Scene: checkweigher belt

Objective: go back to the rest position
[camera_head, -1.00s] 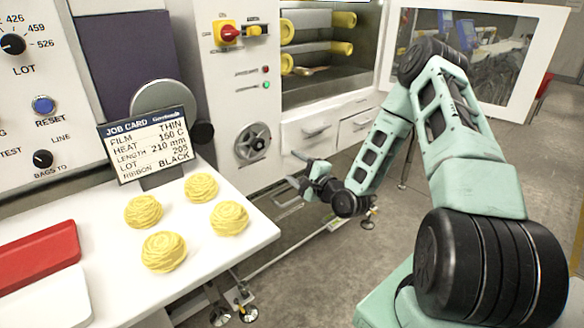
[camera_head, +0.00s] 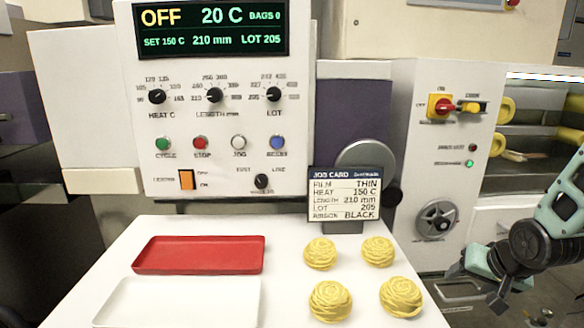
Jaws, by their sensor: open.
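My gripper (camera_head: 477,288) is at the right of the head view, at the end of my pale green arm. It is open, with nothing seen between its fingers. It hangs in free space to the right of the white table (camera_head: 280,285), apart from the table and from the grey cabinet behind it. Most of my arm is outside the picture at the right.
A red tray (camera_head: 198,255), a white tray (camera_head: 178,303), several yellow pasta nests (camera_head: 330,301) and a job card (camera_head: 345,195) are on the table. A control panel (camera_head: 223,120) reading OFF and 20 C stands behind. A cabinet (camera_head: 425,160) with a red-yellow switch stands at the right.

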